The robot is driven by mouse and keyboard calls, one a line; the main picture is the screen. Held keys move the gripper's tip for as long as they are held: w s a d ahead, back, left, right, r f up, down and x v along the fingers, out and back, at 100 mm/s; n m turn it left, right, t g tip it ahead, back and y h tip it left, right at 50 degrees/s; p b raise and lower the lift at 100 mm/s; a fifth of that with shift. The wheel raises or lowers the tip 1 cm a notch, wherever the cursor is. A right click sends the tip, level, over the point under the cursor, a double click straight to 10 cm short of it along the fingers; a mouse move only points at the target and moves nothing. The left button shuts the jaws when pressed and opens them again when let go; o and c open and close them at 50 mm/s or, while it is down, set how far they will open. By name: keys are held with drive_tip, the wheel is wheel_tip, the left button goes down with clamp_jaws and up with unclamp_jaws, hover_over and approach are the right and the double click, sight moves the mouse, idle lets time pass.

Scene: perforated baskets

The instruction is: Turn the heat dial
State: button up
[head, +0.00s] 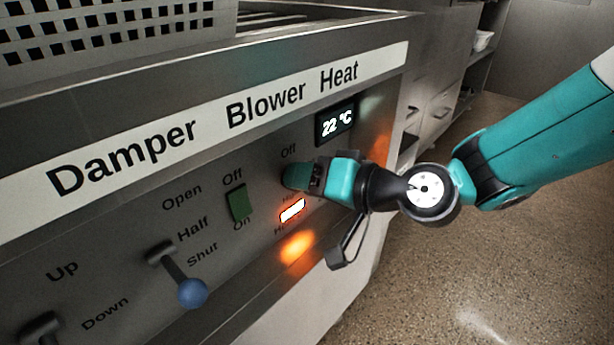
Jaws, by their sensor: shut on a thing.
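The heat dial (296,178) is a green knob on the slanted grey panel, below the word Heat and the printed Off mark. My gripper (312,177) is at the dial, its fingers shut on it and covering much of it. The dial's pointer direction is hidden. A display (335,122) above the dial reads 22 °C. A rectangular lamp (292,210) below the dial glows whitish orange.
A green blower switch (238,204) is left of the dial. A damper lever with a blue ball (192,292) sticks out further left. A perforated basket (110,35) stands on top. Open floor lies to the right.

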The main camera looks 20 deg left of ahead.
drive_tip(key=shift+m+y, duration=0.4)
drive_tip(key=shift+m, duration=0.4)
drive_tip(key=shift+g, duration=0.4)
drive_tip(key=o, duration=0.9)
drive_tip(key=p+v, duration=0.2)
drive_tip(key=v, duration=1.5)
drive_tip(key=shift+d+p, duration=0.25)
drive_tip(key=shift+p, duration=0.05)
